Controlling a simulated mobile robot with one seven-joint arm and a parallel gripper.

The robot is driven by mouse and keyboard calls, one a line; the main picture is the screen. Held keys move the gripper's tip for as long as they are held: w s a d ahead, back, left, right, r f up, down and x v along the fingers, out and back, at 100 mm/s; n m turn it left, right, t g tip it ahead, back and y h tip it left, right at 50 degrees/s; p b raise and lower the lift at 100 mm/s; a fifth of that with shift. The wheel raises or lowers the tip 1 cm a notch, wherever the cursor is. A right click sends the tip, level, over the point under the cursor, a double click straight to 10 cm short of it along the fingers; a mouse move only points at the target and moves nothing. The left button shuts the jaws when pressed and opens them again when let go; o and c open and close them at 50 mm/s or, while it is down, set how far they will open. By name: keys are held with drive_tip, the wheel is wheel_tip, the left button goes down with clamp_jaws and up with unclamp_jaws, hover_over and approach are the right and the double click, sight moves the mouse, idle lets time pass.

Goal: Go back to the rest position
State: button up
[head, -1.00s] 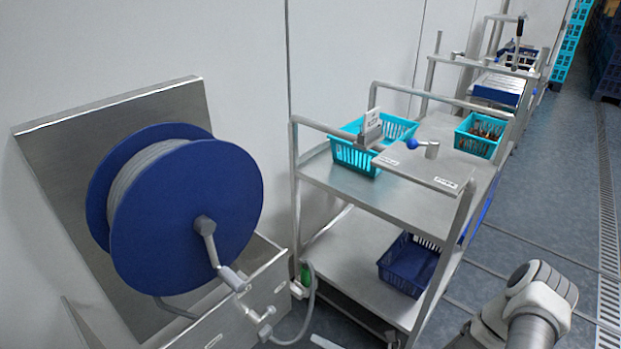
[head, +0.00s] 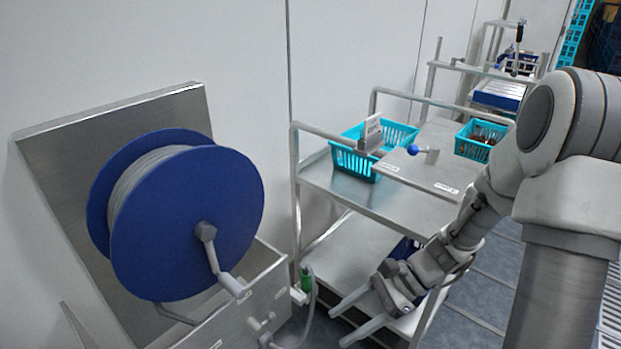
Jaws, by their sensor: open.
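My gripper (head: 338,328) shows at the lower middle of the head view, at the end of my folded arm. Its two fingers are spread apart with nothing between them. It hangs in front of the lower shelf of the steel trolley (head: 410,203), to the right of the hose reel box. My arm covers the trolley's right side and most of the dark blue crate (head: 405,248) on the lower shelf.
A blue hose reel (head: 190,225) with a crank stands at the left. On the trolley are a turquoise basket (head: 352,161), a blue-knobbed lever (head: 413,149) and a second turquoise basket (head: 467,148) holding dark items. Another trolley (head: 498,95) stands behind.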

drive_tip(key=s+d+r+n+t+h, duration=0.2)
drive_tip(key=s+r+n+t+h, duration=0.1)
drive_tip(key=r+n, duration=0.3)
drive_tip(key=s+d+r+n+t+h, duration=0.2)
drive_tip(key=s+d+r+n+h, duration=0.15)
drive_tip(key=r, duration=0.45)
drive_tip(key=s+d+r+n+t+h, duration=0.25)
drive_tip(key=r+n+h, duration=0.2)
drive_tip(key=r, duration=0.25)
wheel_tip(320, 180, up, 15)
drive_tip(key=n+y+p, duration=0.1)
drive_tip(key=p, duration=1.3)
drive_tip(key=shift+w+a+f+t+p, duration=0.15)
drive_tip(key=shift+w+a+t+p, duration=0.2)
drive_tip(key=shift+a+p, duration=0.1)
